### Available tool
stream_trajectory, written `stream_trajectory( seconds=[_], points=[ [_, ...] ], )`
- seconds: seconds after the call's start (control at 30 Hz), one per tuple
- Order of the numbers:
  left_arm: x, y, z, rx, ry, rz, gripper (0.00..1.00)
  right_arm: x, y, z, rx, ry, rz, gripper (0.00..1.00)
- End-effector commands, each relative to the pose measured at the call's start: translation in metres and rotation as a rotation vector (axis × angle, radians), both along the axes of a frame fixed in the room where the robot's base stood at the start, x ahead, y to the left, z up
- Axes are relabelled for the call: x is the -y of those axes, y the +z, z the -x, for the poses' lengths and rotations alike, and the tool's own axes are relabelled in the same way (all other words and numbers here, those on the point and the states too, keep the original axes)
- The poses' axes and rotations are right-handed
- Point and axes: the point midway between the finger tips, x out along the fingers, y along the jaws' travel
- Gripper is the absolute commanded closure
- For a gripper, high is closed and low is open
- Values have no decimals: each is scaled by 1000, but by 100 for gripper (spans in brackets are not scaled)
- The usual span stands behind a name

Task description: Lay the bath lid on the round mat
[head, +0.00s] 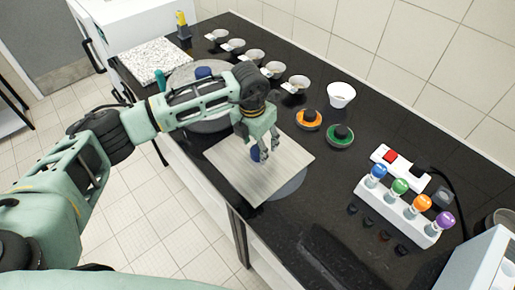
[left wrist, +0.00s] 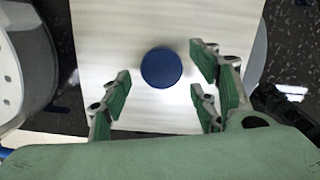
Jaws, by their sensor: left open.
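The bath lid (head: 225,160) is a pale, square, wood-grained board with a dark blue knob (head: 255,154) at its middle. It looks flat and covers most of the round mat (head: 292,187), a grey-blue disc whose edge shows beyond the lid's right side. In the left wrist view the lid (left wrist: 150,22), its round blue knob (left wrist: 161,67) and a strip of the mat (left wrist: 258,55) also show. My left gripper (head: 268,143) is open above the lid, its fingers apart on both sides of the knob (left wrist: 158,95), not touching it. My right gripper is out of view.
A grey round bath (head: 196,122) stands left of the lid, partly behind my arm. Several small bowls (head: 255,56) line the back.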

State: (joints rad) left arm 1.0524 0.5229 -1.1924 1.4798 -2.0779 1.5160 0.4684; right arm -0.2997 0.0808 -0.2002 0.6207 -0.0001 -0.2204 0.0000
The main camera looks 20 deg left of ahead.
Motion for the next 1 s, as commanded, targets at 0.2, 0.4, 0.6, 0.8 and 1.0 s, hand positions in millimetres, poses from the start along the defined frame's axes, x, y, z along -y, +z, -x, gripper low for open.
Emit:
stream_trajectory(
  seconds=[0.2,0.4,0.6,0.8,1.0],
  points=[
    [-2,46,4,8,-1,0,44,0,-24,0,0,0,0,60],
    [-4,80,8,4,1,-1,44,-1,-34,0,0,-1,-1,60],
    [-5,95,11,0,2,-1,44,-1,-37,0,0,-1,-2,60],
    [-5,97,11,-1,1,-1,44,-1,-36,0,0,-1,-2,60],
    [-5,96,11,-1,1,-1,44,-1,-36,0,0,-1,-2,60]
  ],
)
